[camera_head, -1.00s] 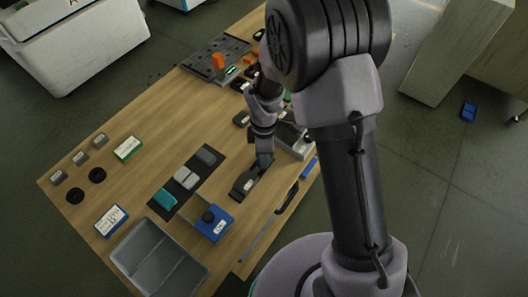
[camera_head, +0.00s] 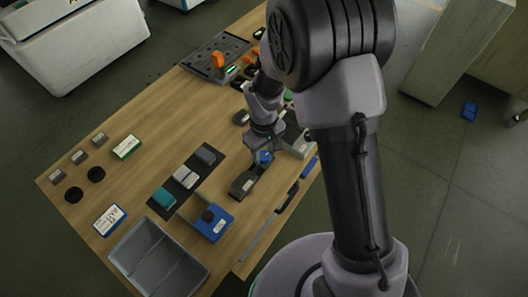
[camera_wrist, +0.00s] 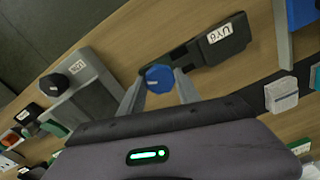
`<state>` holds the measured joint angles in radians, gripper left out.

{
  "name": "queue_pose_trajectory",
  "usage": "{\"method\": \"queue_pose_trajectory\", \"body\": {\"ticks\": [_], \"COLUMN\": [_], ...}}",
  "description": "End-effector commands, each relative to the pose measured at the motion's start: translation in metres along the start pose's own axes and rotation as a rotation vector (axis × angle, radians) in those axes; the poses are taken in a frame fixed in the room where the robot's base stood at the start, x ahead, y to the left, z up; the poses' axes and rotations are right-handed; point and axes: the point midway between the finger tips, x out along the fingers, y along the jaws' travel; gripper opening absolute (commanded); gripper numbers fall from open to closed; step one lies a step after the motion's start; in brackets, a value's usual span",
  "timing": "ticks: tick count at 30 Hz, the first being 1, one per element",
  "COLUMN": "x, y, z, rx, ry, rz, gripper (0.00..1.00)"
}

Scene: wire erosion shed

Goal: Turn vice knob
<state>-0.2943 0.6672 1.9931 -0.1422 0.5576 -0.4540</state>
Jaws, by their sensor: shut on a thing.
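My gripper (camera_wrist: 157,88) is shut on a blue faceted knob (camera_wrist: 158,77), with one finger on each side of it. The blue knob also shows under my gripper in the head view (camera_head: 264,157). It sits at the end of a dark device (camera_wrist: 225,38) with a white label, which lies on the wooden table in the head view (camera_head: 243,184). The joint between knob and device is partly hidden. A grey block (camera_wrist: 92,100) with a black knob (camera_wrist: 54,85) stands to the left in the wrist view.
The wooden table (camera_head: 140,180) carries a blue box with a black knob (camera_head: 214,220), a grey tray (camera_head: 115,256), a dark strip with small blocks (camera_head: 186,178) and a perforated dark plate (camera_head: 207,60). Bare wood lies left of the dark strip.

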Motion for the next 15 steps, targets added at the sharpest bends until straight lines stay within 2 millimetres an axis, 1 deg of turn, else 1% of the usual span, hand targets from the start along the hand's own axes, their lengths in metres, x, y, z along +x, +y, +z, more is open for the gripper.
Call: {"method": "queue_pose_trajectory", "body": {"ticks": [9,15], "x": [0.0006,0.0003], "y": [-0.0001,-0.0001], "z": [-0.0002,-0.0003], "rx": [0.283,0.425], "ry": [0.001,0.001], "rz": [0.000,0.000], "gripper": [0.00,0.00]}}
